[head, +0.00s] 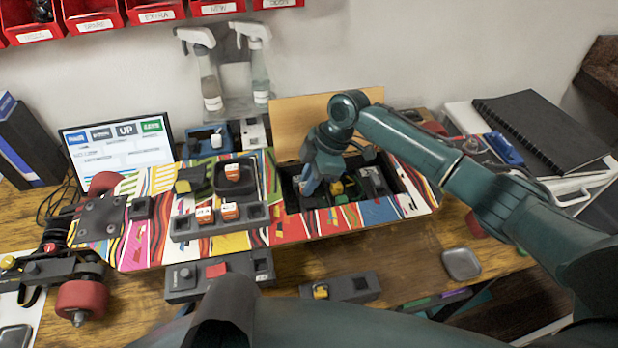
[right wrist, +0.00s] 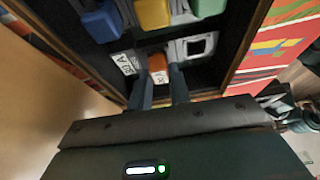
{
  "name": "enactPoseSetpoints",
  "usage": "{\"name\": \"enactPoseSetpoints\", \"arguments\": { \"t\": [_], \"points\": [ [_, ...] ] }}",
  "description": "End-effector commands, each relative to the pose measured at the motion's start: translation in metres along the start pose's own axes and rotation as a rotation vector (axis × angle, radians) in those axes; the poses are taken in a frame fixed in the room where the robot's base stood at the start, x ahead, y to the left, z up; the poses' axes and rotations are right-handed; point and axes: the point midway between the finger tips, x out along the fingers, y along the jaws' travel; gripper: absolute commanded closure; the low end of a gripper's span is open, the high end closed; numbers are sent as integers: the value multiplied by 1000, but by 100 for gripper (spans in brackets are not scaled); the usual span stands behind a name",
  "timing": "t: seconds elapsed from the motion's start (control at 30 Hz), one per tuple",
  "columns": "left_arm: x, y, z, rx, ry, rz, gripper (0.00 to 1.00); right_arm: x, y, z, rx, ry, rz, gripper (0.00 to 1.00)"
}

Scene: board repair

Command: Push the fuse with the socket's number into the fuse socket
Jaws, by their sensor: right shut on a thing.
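My right gripper (head: 313,188) reaches down into the open compartment (head: 291,199) of the patterned board. In the right wrist view, its two fingers (right wrist: 163,86) are shut on a small orange and white fuse (right wrist: 158,66). The fuse is at a row of grey parts inside the compartment; whether it is seated in a socket I cannot tell. A white label (right wrist: 126,62) lies beside it, its text too small to read. An empty-looking grey socket (right wrist: 198,46) is to its right. More orange-topped fuses sit in a dark tray (head: 251,187) and a grey holder strip (head: 184,228).
A wooden lid (head: 290,118) stands open behind the compartment. Blue (right wrist: 102,22), yellow (right wrist: 153,13) and green (right wrist: 184,5) parts sit close to the fingers. A screen (head: 118,145), two spray bottles and red bins are at the back. Grey modules (head: 184,283) lie at the front.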

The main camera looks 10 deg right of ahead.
Motion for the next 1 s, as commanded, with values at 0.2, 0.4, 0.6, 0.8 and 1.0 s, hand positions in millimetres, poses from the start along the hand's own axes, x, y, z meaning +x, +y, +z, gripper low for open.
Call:
{"name": "enactPoseSetpoints", "arguments": {
  "t": [0.2,0.4,0.6,0.8,1.0],
  "points": [
    [1,0,1,0,0,0,50,3,0,1,0,0,0,100],
    [1,0,2,0,0,0,50,6,0,2,1,0,-1,100],
    [2,0,3,0,0,0,50,7,0,3,1,-1,-1,100],
    [2,0,2,0,0,0,50,7,0,3,1,-1,-1,78],
    [2,0,2,-1,0,0,50,7,0,3,0,0,-1,61]
  ]
}}
